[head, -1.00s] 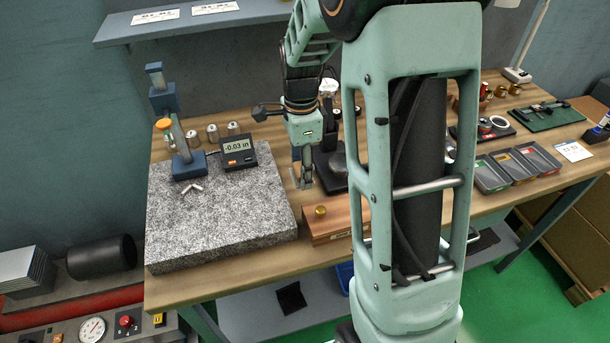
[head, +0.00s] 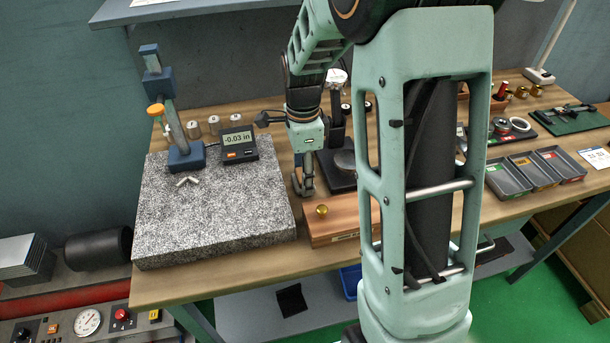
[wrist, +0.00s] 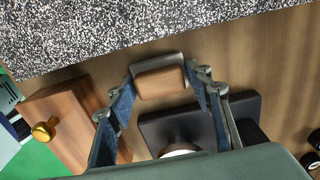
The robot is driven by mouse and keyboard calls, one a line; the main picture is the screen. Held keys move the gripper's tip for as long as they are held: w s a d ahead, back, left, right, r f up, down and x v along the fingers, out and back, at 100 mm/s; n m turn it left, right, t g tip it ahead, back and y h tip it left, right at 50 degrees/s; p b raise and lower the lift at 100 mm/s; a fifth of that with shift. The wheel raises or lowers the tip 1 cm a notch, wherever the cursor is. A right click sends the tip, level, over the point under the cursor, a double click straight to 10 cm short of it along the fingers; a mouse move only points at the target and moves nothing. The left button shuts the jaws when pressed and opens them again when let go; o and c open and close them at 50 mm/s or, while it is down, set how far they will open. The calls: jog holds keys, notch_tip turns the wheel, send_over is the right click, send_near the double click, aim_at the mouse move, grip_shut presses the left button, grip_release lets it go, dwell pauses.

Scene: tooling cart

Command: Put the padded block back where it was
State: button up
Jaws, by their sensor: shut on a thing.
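The padded block (wrist: 160,84) has a brown pad on a grey body. In the wrist view it sits between my two fingertips, beside the granite plate's edge. My gripper (wrist: 158,90) is shut on it, one finger at each end. In the head view my gripper (head: 303,184) is low over the bench, between the granite plate (head: 215,220) and the black stand base (head: 338,178). The block cannot be made out clearly there. Whether it touches the bench cannot be told.
A wooden box with a brass knob (head: 322,211) stands close in front of my gripper. The gauge stand (head: 186,155) and digital readout (head: 238,146) are on the granite plate. Grey trays (head: 508,182) lie to the right. Little free bench surrounds my gripper.

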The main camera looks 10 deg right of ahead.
jog(key=shift+f, duration=0.15)
jog(key=o, duration=1.1)
notch_tip(320, 180, up, 12)
jog(key=p, duration=0.1)
jog(key=shift+r, duration=0.25)
